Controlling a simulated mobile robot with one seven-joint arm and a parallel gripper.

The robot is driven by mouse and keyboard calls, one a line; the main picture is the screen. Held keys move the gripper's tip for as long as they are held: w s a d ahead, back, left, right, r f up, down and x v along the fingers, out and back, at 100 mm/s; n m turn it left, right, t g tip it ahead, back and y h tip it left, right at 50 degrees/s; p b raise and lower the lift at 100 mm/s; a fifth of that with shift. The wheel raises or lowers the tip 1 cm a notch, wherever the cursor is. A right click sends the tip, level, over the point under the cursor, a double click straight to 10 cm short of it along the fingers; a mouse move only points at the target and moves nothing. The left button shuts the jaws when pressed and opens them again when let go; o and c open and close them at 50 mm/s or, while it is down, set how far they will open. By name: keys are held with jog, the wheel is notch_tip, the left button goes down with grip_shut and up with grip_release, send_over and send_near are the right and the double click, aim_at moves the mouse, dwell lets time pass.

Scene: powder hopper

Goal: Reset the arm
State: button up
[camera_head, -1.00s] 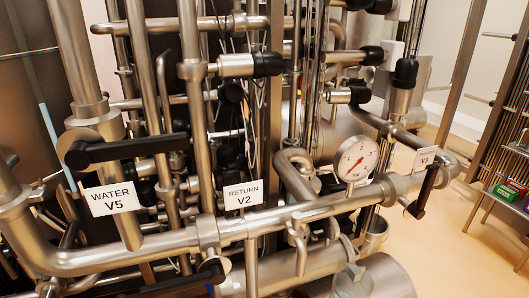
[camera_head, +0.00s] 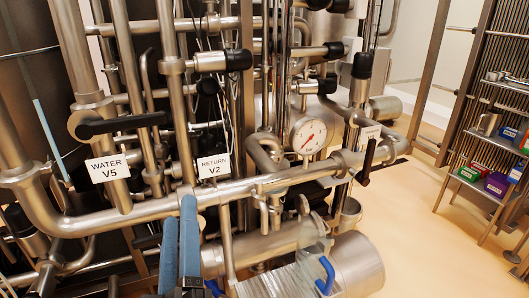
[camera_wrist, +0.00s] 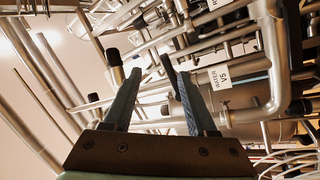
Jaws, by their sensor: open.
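My gripper (camera_head: 180,209) shows at the bottom of the head view, its two blue fingers pointing up in front of the pipework. In the wrist view my gripper (camera_wrist: 151,66) is open, with a clear gap between the fingers and nothing held. The fingers look apart from the pipes, though the exact distance is hard to tell. The black valve handle (camera_head: 122,124) above the WATER V5 label (camera_head: 108,168) is to the left of the fingers. The RETURN V2 label (camera_head: 214,166) is just right of them.
Dense steel pipes (camera_head: 270,184) fill the left and centre, with a round gauge (camera_head: 307,135) and another black handle (camera_head: 367,162) on the right. A shelf rack (camera_head: 483,190) with coloured boxes stands at far right. Open floor (camera_head: 420,235) lies between.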

jog(key=s+d+r+m+t+h, duration=0.1)
jog(key=d+r+m+t, duration=0.1)
jog(key=r, duration=0.8)
jog(key=s+d+r+m+t+h+p, duration=0.1)
jog(key=d+r+m, duration=0.4)
jog(key=r, duration=0.5)
jog(key=s+d+r+m+t+h+p, duration=0.1)
jog(key=s+d+r+m+t+h, duration=0.1)
jog(key=r+m, duration=0.4)
notch_tip(320, 180, up, 4)
jog(key=shift+s+d+r+t, duration=0.1)
jog(key=shift+s+d+t, duration=0.1)
jog(key=shift+d+t, duration=0.35)
jog(key=shift+d, duration=0.1)
jog(key=shift+c, duration=0.6)
jog(key=shift+s+d, duration=0.1)
